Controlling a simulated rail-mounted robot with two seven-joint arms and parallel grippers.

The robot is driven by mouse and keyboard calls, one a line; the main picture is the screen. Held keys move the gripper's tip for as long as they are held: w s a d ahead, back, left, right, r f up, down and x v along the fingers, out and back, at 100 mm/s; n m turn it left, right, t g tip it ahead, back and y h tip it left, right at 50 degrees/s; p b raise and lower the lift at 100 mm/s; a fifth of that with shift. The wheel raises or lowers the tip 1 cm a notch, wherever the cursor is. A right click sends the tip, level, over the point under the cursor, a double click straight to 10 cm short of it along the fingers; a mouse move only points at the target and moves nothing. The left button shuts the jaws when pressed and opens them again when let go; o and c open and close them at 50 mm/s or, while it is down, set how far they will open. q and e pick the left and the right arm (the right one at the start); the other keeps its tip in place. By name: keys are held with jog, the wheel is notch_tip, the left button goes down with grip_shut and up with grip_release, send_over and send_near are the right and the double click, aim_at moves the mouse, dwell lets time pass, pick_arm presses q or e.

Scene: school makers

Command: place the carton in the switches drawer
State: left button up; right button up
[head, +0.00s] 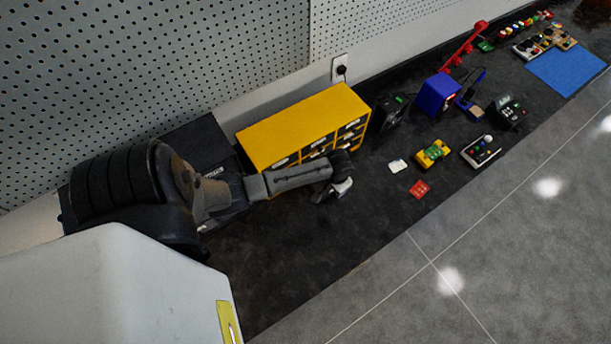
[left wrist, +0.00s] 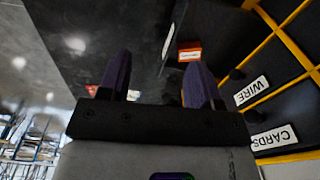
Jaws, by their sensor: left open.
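A small orange-and-white box, which looks like the carton (left wrist: 190,51), shows in the left wrist view just beyond the right-hand finger. It lies against a dark surface beside a white label strip (left wrist: 168,42). I cannot tell whether that surface is the inside of a pulled-out drawer. The yellow drawer cabinet (head: 297,127) stands against the wall, with dark labelled drawers. Labels WIRE and CARDS are readable; the switches label is not. My left gripper (head: 340,189) (left wrist: 160,72) is at the cabinet's front, open, with nothing visible between its fingers. My right gripper is out of view.
A blue unit (head: 437,95) stands farther back. The dark bench is clear in front of my left gripper.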

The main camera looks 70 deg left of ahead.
pick_arm(q)
jog(key=s+d+r+m+t, duration=0.1)
jog(key=s+d+r+m, duration=0.35)
jog(key=s+d, duration=0.65)
jog(key=s+d+r+t, duration=0.1)
jog(key=s+d+r, duration=0.2)
jog(key=r, duration=0.2)
jog(key=s+d+r+m+t, duration=0.1)
jog(key=s+d+r, duration=0.3)
jog(key=r, duration=0.2)
jog(key=shift+s+r+h, duration=0.15)
jog(key=shift+s+h, duration=0.05)
jog(key=shift+h, duration=0.1)
